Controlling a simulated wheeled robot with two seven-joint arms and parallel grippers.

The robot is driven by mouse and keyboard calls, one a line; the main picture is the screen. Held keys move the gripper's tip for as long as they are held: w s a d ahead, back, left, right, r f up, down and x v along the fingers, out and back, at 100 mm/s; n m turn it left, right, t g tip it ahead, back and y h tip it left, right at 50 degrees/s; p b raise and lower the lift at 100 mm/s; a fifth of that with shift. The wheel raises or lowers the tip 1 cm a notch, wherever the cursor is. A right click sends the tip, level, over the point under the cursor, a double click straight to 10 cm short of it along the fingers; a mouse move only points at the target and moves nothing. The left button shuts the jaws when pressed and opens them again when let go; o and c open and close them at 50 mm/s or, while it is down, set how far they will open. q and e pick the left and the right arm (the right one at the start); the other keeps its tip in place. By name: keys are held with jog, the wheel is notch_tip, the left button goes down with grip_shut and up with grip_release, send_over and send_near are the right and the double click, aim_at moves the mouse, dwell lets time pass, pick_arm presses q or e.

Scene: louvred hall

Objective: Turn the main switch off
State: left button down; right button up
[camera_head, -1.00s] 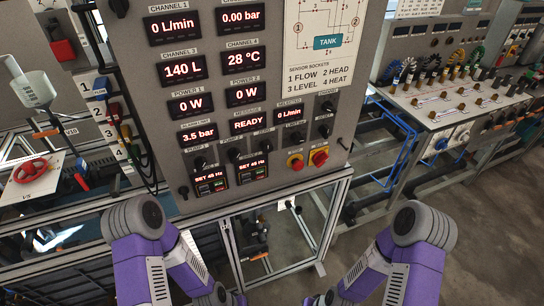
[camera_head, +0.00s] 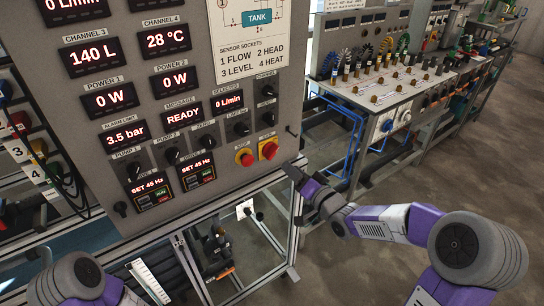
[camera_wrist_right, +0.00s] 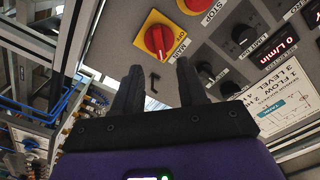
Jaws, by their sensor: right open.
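The main switch (camera_head: 269,149) is a red rotary knob on a yellow plate, low at the right edge of the grey control panel (camera_head: 228,105). In the right wrist view, the switch (camera_wrist_right: 156,40) sits just beyond the fingertips, beside its MAIN label. My right gripper (camera_head: 293,178) is just right of and below the switch in the head view. Its two black fingers (camera_wrist_right: 158,68) are apart with nothing between them, and they do not appear to touch the knob. My left gripper is out of view; only part of the left arm shows.
Black knobs (camera_head: 242,129) sit above. A small black hook (camera_wrist_right: 154,82) sticks out near the panel edge. A bench with sockets (camera_head: 385,88) stands right; open floor lies beyond.

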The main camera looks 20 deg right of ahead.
aim_at(274, 154)
jog(key=x, duration=0.9)
jog(key=shift+f, duration=0.1)
jog(key=shift+w, duration=0.1)
jog(key=shift+w+a, duration=0.15)
jog(key=shift+w, duration=0.05)
grip_shut()
dwell(1.1)
